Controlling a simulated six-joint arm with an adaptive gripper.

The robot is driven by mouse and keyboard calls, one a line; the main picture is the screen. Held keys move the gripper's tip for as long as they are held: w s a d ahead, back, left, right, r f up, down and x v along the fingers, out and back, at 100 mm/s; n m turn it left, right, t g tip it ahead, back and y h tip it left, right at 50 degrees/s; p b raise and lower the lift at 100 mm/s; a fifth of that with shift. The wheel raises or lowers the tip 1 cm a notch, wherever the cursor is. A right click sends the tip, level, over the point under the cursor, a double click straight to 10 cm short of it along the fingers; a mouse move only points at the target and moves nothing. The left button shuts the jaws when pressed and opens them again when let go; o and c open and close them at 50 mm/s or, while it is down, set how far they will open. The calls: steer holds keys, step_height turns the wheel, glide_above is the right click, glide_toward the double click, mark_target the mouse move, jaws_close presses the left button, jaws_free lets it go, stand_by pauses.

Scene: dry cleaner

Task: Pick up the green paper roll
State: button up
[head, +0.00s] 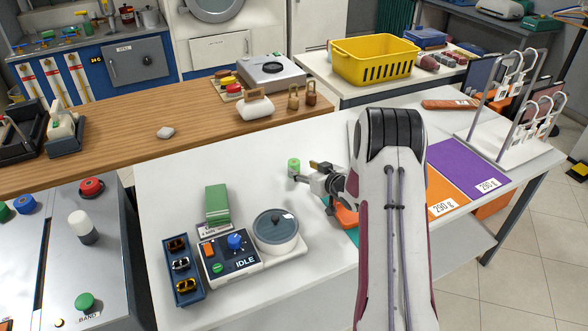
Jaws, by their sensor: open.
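The green paper roll (294,166) stands on the white table, a small light-green cylinder left of my arm's end. My gripper (301,171) is at the table, its fingers pointing left toward the roll. The jaws are open, with the fingertips close to the roll's right side. I cannot tell from this view whether the roll is between the fingers or just beside them. My white arm hides part of the table behind and to the right of the gripper.
An orange object (346,216) lies below the gripper. A purple mat (465,168) lies to the right. The table left of the roll is clear.

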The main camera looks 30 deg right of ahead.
mark_target(297, 167)
steer(key=shift+x, duration=1)
steer(key=shift+w+a, duration=0.1)
steer(key=shift+x, duration=2.5)
steer(key=shift+f, duration=0.15)
steer(key=c, duration=1.2)
